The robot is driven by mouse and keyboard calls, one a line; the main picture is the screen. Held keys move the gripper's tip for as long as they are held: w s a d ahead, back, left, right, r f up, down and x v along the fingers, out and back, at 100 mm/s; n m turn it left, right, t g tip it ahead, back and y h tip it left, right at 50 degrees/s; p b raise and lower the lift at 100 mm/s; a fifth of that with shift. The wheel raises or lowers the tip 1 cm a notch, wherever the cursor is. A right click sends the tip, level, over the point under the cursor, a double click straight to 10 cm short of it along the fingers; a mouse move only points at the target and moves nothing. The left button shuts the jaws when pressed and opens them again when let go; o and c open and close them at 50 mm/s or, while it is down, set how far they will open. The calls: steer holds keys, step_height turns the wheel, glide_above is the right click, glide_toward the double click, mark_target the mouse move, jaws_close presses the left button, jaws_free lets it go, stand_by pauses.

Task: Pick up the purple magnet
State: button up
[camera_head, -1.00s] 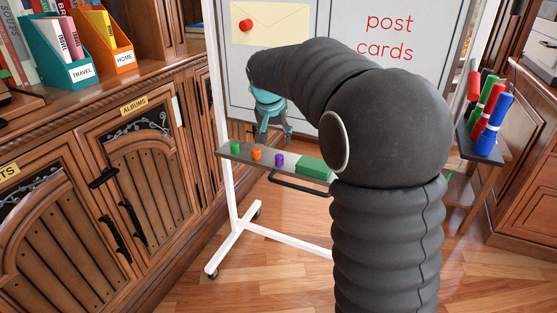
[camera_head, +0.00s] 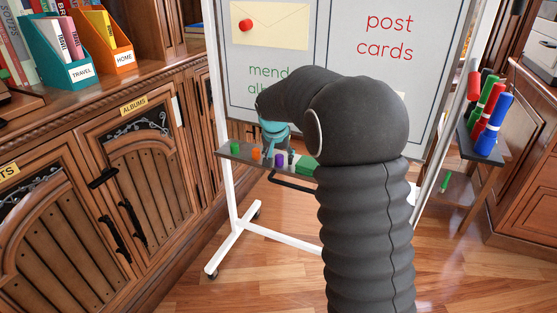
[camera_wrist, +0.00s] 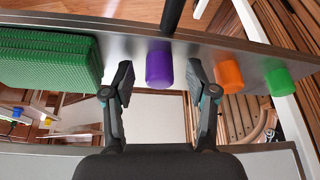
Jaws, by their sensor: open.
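The purple magnet (camera_wrist: 159,69) stands on the grey tray (camera_wrist: 210,57) of the whiteboard. My gripper (camera_wrist: 160,85) is open, with one finger on each side of the purple magnet in the wrist view and nothing held. Whether the fingers touch it cannot be told. In the head view the gripper (camera_head: 281,155) is at the tray, and the purple magnet (camera_head: 280,160) shows between its fingers.
An orange magnet (camera_wrist: 228,71) and a green magnet (camera_wrist: 279,81) stand on the tray beside the purple one. A green eraser block (camera_wrist: 48,59) lies on its other side, close to one finger. The whiteboard (camera_head: 300,50) rises behind the tray.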

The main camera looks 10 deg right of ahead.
mark_target(279, 156)
steer(key=c, duration=1)
step_height(279, 156, up, 10)
steer(key=shift+f+p, duration=0.25)
steer(key=shift+p, duration=0.05)
steer(key=shift+r+p, duration=0.95)
steer(key=shift+r, duration=1.85)
